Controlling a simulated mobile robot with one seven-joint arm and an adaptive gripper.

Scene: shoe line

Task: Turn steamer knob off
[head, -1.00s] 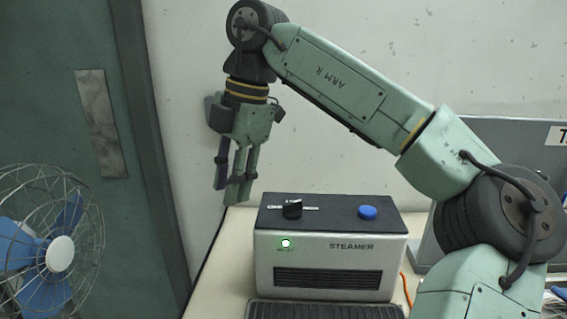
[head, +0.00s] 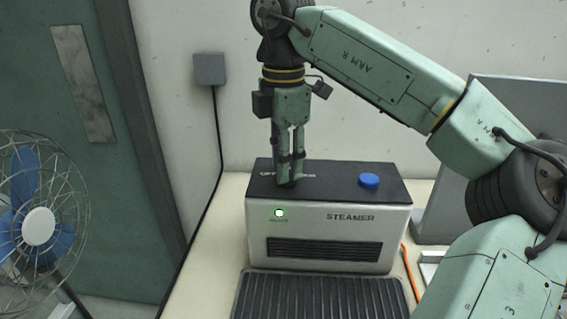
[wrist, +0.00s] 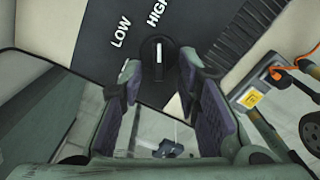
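The black steamer knob (wrist: 158,51) shows in the wrist view with a white pointer line, close to the words LOW and HIGH. My gripper (head: 290,178) points straight down at the left of the steamer's top, and it hides most of the knob in the head view. In the wrist view my gripper (wrist: 160,74) is open, with the knob at the gap between its fingertips. I cannot tell whether the fingers touch it.
A blue button (head: 369,180) is on the steamer's top to the right. A dark ribbed mat (head: 320,297) lies in front. A caged fan (head: 38,225) stands at left. An orange cable (head: 408,272) runs beside the steamer. A grey panel (head: 445,205) stands at right.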

